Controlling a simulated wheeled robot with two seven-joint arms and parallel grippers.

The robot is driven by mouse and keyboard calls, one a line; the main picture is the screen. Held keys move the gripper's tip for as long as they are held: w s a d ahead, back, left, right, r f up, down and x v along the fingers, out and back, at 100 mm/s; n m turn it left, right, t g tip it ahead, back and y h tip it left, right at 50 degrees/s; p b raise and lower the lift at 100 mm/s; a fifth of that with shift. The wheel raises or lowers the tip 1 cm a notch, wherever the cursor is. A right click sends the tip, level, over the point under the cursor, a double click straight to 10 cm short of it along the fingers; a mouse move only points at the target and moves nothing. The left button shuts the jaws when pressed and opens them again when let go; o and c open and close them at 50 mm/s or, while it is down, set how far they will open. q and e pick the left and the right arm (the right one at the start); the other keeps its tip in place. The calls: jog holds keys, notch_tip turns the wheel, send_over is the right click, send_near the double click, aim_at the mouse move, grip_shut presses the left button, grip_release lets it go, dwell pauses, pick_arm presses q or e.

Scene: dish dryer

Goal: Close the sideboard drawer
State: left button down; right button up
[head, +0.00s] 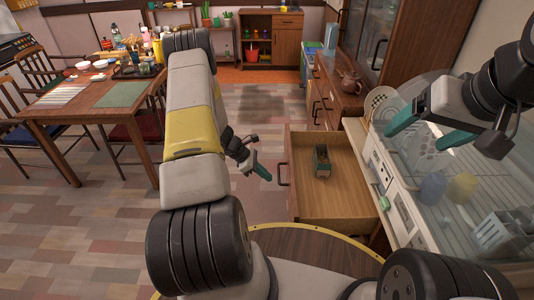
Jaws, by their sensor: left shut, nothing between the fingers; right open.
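The sideboard drawer (350,190) is pulled far out, toward the left. My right gripper (428,130) is open and empty, over the dish dryer to the right of the drawer.
The dish dryer (400,205) with plates, cups and a rack stands right of the drawer. The sideboard (345,90) continues behind with a brown teapot (349,80) on top. A set dining table (75,105) with chairs is at left. Tiled floor left of the drawer is free.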

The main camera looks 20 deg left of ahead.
pick_arm(q)
jog(key=shift+w+d+f, duration=0.1)
jog(key=shift+w+d, duration=0.05)
jog(key=shift+d, duration=0.35)
jog(key=shift+w+d+f, duration=0.1)
jog(key=shift+d, duration=0.35)
send_over(337, 189)
jog(key=shift+d, duration=0.1)
dwell(0.4)
